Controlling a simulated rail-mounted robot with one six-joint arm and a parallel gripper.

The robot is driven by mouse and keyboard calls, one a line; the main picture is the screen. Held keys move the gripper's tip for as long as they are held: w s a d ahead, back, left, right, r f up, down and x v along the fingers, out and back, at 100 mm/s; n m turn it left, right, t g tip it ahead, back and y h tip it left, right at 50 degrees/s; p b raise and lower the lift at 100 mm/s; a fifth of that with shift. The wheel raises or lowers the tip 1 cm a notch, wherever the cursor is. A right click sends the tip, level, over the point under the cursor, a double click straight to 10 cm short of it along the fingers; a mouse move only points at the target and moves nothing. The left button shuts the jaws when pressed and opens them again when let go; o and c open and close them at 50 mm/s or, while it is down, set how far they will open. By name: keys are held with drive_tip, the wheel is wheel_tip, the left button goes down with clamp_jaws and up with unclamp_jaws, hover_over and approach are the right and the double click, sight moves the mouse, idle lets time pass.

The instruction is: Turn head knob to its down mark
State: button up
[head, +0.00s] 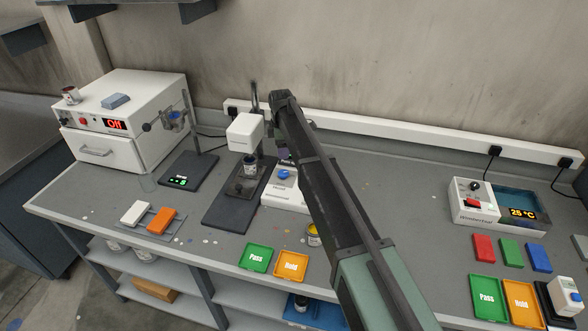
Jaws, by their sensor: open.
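A blue knob (285,174) sits on top of a small white control box (283,198) beside the mixer. Small print on the box is too small to read surely, and I cannot tell which mark the knob points to. The mixer has a white head (246,133) on a dark stand (226,207), with a small can (250,165) under the head. My arm reaches up from the lower right and covers the right side of the box. My gripper (283,154) is small and partly hidden behind my arm, just above and behind the knob, open and apart from it.
A green Pass tray (257,258) and an orange Hold tray (291,265) lie in front. A yellow-edged can (313,236) stands close to my arm. A white oven (125,120) is at left, a water bath (478,205) at right. A power strip (420,138) runs along the wall.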

sight(283, 172)
wheel_tip(283, 172, down, 11)
drive_tip(key=b, duration=1.1)
drive_tip(key=shift+f, duration=0.1)
drive_tip(key=c, duration=0.9)
